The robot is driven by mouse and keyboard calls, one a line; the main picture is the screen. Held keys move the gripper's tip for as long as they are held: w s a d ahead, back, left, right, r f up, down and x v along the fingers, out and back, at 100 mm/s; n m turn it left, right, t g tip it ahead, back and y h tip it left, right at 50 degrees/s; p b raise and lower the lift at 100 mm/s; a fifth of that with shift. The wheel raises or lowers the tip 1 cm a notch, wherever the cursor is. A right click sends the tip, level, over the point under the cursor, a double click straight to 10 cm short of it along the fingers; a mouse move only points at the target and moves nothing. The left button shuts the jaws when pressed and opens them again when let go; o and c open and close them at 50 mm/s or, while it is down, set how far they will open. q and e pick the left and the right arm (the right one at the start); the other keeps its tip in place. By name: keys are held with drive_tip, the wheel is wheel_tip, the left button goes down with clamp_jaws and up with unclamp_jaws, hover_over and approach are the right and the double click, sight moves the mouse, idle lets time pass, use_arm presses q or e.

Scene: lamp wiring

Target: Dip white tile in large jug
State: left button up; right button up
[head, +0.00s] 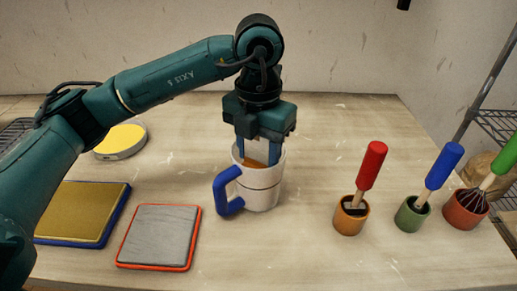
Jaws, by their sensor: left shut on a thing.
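A large white jug (263,190) with a blue handle stands upright on the table near the middle. My left gripper (258,150) points straight down, with its blue fingertips inside the jug's mouth. My right gripper is not in view.
Left of the jug lie a grey pad with a red rim (158,236), a gold pad with a blue rim (82,212) and a round yellow-topped disc (121,139). On the right stand orange (350,217), green (411,216) and red (466,210) cups holding handled tools.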

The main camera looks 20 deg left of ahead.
use_arm(q)
drive_tip(key=shift+r, duration=0.1)
drive_tip(key=shift+r+p, duration=2.3)
drive_tip(key=shift+r, duration=1.35)
